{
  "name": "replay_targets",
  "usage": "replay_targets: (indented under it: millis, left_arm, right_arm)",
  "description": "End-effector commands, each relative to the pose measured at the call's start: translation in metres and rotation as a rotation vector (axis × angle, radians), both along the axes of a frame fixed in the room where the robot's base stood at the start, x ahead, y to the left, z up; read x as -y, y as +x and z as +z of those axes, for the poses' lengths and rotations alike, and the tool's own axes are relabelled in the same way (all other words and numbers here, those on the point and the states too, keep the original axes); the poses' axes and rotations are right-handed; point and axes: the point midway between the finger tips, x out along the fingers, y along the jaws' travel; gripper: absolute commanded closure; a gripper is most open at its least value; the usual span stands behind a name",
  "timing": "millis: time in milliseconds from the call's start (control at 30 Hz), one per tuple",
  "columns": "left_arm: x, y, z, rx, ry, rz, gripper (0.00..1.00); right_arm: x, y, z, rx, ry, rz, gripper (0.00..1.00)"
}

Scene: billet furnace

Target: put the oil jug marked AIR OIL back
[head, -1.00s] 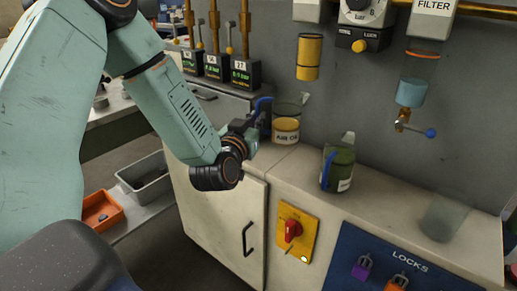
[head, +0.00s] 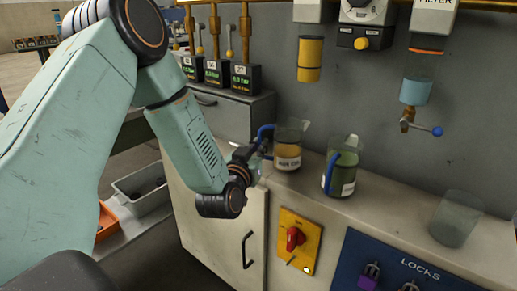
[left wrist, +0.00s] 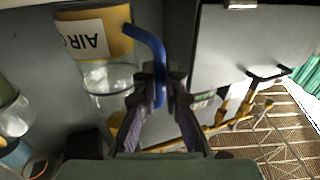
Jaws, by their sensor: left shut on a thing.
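The AIR OIL jug (head: 288,148) is clear, with a yellow-orange band marked AIR OIL and a blue handle. In the head view it is upright at the counter's back, left of the green jug (head: 347,168). I cannot tell whether its base touches the counter. My left gripper (head: 257,150) is shut on the blue handle, left of the jug body. In the left wrist view the jug (left wrist: 93,38) appears upside down at upper left, and the gripper's fingers (left wrist: 155,85) close around the handle (left wrist: 159,62). My right gripper is not in view.
A clear empty vessel (head: 455,220) stands on the counter (head: 395,207) at right. A yellow cylinder (head: 310,58) and a blue-collared valve (head: 415,92) are on the wall. A red knob on a yellow plate (head: 291,238) is on the cabinet front. Counter between green jug and clear vessel is free.

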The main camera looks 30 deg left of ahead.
Motion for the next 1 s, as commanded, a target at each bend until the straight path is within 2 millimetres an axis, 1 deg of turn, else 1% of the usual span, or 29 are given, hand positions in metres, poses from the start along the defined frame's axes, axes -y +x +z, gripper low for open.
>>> replay_targets:
  millis: [100, 133, 300, 400, 633, 767, 867, 1000]
  left_arm:
    - [0.0, 0.0, -0.002, 0.003, 0.0, 0.0, 1.0]
    - [0.0, 0.0, -0.003, 0.0, 0.0, 0.0, 0.89]
    - [0.0, 0.0, -0.003, 0.0, 0.0, 0.0, 0.74]
    - [0.0, 0.0, -0.003, 0.0, 0.0, 0.0, 0.68]
    - [0.0, 0.0, -0.002, 0.0, 0.0, 0.0, 0.68]
    - [0.0, -0.002, 0.001, -0.001, -0.001, 0.0, 0.68]
    - [0.004, -0.016, 0.0, -0.003, -0.003, 0.0, 0.68]
    - [0.011, -0.044, 0.0, -0.006, -0.004, 0.001, 0.68]
  right_arm:
    - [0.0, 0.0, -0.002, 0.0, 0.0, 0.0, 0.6]
    - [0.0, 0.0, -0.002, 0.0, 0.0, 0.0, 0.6]
    - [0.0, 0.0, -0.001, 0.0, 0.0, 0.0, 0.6]
    - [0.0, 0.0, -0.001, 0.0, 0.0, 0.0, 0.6]
    - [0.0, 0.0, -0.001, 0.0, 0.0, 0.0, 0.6]
    - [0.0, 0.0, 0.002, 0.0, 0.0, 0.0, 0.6]
    - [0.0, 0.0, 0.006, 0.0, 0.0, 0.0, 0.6]
    - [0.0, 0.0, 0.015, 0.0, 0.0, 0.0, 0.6]
